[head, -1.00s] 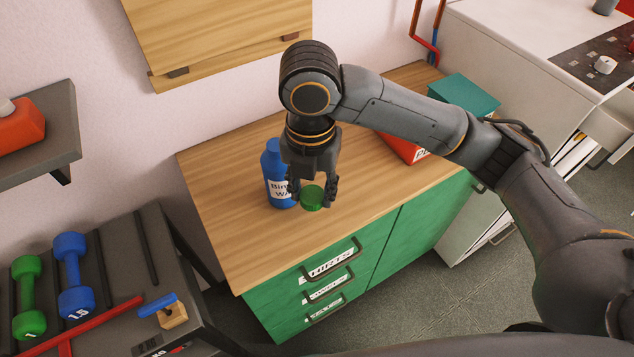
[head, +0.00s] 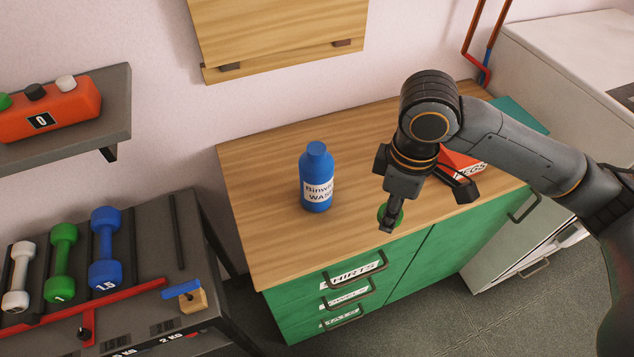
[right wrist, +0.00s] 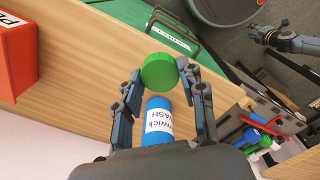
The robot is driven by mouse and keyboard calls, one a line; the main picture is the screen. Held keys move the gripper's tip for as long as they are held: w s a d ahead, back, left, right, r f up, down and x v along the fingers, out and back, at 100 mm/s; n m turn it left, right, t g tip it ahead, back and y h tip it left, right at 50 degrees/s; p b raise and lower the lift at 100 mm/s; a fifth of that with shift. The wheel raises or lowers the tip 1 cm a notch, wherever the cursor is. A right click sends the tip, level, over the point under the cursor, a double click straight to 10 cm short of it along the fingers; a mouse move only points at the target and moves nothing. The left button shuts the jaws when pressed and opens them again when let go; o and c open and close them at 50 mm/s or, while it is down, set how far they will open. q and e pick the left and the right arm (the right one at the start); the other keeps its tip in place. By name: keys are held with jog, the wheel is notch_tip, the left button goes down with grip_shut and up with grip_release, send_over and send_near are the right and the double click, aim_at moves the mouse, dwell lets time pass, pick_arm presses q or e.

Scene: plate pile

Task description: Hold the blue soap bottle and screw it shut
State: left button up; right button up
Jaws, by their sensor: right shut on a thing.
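The blue soap bottle (head: 316,168) stands upright on the wooden top of the green cabinet. Its label faces front and its blue neck shows bare on top. It also shows in the right wrist view (right wrist: 159,127), beyond the fingers. My right gripper (head: 390,218) is to the right of the bottle, above the front of the cabinet top. It is shut on a round green cap (right wrist: 159,71), held between its fingertips. In the head view the finger hides part of the cap. My left gripper (right wrist: 263,32) seems to show small in the right wrist view; its jaws are unclear.
A dumbbell rack (head: 140,290) is at left, below a shelf (head: 118,100). The wood around the bottle is clear.

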jog(key=d+m, duration=0.1)
jog(key=m, duration=0.3)
jog(key=s+d+m, duration=0.1)
jog(key=d+m, duration=0.1)
jog(key=m, duration=0.2)
jog(key=s+d+m, duration=0.1)
jog(key=d+m, duration=0.1)
jog(key=m, duration=0.3)
jog(key=shift+f, duration=0.4)
